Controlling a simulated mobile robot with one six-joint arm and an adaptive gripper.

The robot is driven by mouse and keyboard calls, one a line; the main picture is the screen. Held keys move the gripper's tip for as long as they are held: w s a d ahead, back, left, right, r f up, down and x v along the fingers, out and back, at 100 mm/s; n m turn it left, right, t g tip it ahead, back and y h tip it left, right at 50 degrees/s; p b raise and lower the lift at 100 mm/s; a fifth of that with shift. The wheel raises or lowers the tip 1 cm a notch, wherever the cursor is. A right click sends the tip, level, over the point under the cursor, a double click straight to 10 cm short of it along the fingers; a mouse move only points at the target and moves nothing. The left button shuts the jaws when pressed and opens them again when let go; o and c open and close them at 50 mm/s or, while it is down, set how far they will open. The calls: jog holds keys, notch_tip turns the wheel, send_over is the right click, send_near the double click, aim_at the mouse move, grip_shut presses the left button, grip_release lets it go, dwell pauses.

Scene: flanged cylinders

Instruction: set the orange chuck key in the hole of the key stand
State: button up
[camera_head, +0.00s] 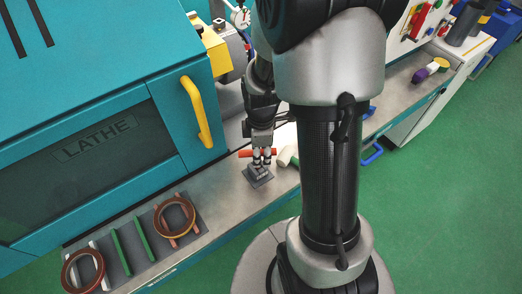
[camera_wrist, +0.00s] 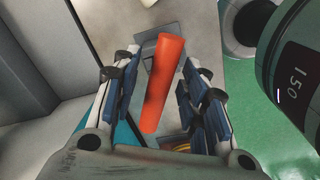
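The orange chuck key (camera_head: 243,153) shows in the head view as a short red-orange bar at my gripper's fingers. In the wrist view the chuck key (camera_wrist: 163,80) is a thick orange bar running lengthwise between the two fingers. My gripper (camera_wrist: 160,75) has its fingers on either side of it, close on the right and with a narrow gap on the left. Contact is unclear. My gripper (camera_head: 262,160) is just above the grey key stand (camera_head: 258,177) on the bench. A grey plate of the stand (camera_wrist: 147,48) shows behind the bar. The hole is hidden.
A pale cylinder (camera_head: 287,156) lies right of the stand. The teal lathe (camera_head: 100,130), with a yellow door handle (camera_head: 196,112), stands at the left. Brown rings (camera_head: 175,216) and green bars lie on a dark mat at the front left. The bench between mat and stand is clear.

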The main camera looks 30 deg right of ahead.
notch_tip(320, 180, up, 12)
jog(key=shift+s+a, duration=0.15)
jog(key=shift+s, duration=0.05)
dwell(0.5)
dwell(0.4)
jog(key=s+a+r+m+t, duration=0.4)
jog(key=s+a+r+m, duration=0.6)
jog(key=s+m, duration=0.2)
jog(key=shift+s+a+r, duration=0.3)
jog(key=shift+a, duration=0.1)
